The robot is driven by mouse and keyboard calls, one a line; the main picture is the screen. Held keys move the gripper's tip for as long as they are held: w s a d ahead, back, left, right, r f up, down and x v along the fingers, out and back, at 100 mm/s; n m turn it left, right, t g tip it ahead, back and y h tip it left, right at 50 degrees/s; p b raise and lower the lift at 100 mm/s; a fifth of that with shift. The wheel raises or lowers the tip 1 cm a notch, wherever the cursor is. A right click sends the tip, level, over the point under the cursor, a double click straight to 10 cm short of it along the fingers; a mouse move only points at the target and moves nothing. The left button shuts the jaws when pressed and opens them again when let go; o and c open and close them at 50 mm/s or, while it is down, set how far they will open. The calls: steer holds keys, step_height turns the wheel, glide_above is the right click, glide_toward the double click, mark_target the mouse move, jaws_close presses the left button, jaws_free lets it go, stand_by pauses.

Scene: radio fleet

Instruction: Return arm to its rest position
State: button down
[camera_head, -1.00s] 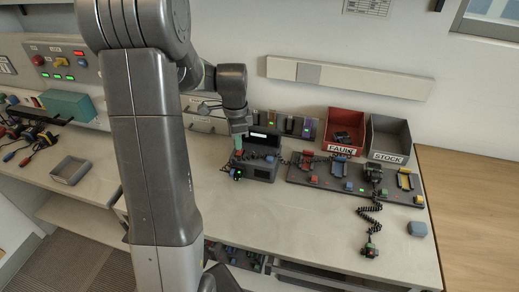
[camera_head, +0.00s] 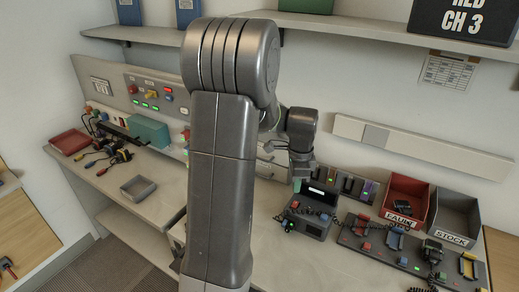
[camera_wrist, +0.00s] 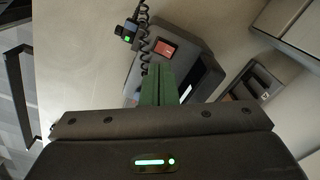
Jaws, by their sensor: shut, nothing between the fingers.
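My arm stands large in the middle of the head view, its upper joint bent over and its forearm reaching away over the worktop. My gripper (camera_head: 297,185) points down at the left side of a dark desk radio unit (camera_head: 311,222). In the wrist view the green fingers of my gripper (camera_wrist: 158,88) are closed together with nothing held. The radio unit (camera_wrist: 185,62) with a red button lies beyond the fingertips there. I cannot tell how much height is between the fingers and the unit. My arm hides part of the worktop.
A red FAULT bin (camera_head: 405,201) and a grey STOCK bin (camera_head: 454,219) stand at the right behind a rack of handsets (camera_head: 402,252). A grey tray (camera_head: 138,188) sits on the left bench. Shelves (camera_head: 370,29) run above. Floor (camera_head: 115,262) shows at lower left.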

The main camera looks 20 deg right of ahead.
mark_target(294, 206)
steer(key=shift+f+b, duration=2.6)
steer(key=shift+f, duration=0.9)
steer(key=shift+r, duration=0.25)
